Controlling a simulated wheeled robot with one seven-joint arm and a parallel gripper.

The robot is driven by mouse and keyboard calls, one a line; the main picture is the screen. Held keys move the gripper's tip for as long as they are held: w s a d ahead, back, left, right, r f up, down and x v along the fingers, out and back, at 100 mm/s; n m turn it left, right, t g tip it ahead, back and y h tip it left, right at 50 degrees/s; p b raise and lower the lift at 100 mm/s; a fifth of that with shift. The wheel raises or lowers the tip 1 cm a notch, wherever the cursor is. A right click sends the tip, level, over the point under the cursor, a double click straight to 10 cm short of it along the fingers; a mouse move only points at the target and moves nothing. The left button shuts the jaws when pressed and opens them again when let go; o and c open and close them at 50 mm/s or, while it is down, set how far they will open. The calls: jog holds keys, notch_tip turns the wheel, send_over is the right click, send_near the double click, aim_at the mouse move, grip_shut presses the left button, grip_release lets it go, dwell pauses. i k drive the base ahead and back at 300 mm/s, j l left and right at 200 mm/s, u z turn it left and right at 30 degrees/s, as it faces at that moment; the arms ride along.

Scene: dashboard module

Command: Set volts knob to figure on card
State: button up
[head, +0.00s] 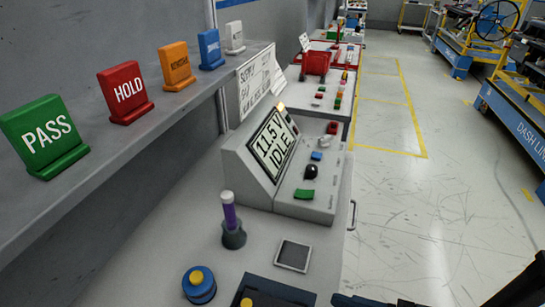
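The grey dashboard module (252,190) stands on the bench in the head view. Its tilted screen (272,145) reads "11.5V" and "IDLE". A round black knob (311,171) sits on the module's control face, between a blue button and a green button. I cannot read a label or pointer mark on the knob. A white card (255,80) with black handwriting hangs on the panel behind the module; its figures are too small and slanted to read surely. Only dark parts of my arm show at the bottom right edge; I cannot make out my gripper.
A purple-handled tool stands in a dark holder (234,236) before the module. A blue base with a yellow button (199,285) and a grey square pad (293,256) lie nearby. Coloured signs, including PASS (44,137), line the left shelf. Floor right of the bench is clear.

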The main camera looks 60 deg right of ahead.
aim_at(311, 169)
jog(key=k+l+z, duration=0.15)
jog(key=k+z, duration=0.2)
jog(key=k+l+z, duration=0.2)
jog(key=z, duration=0.2)
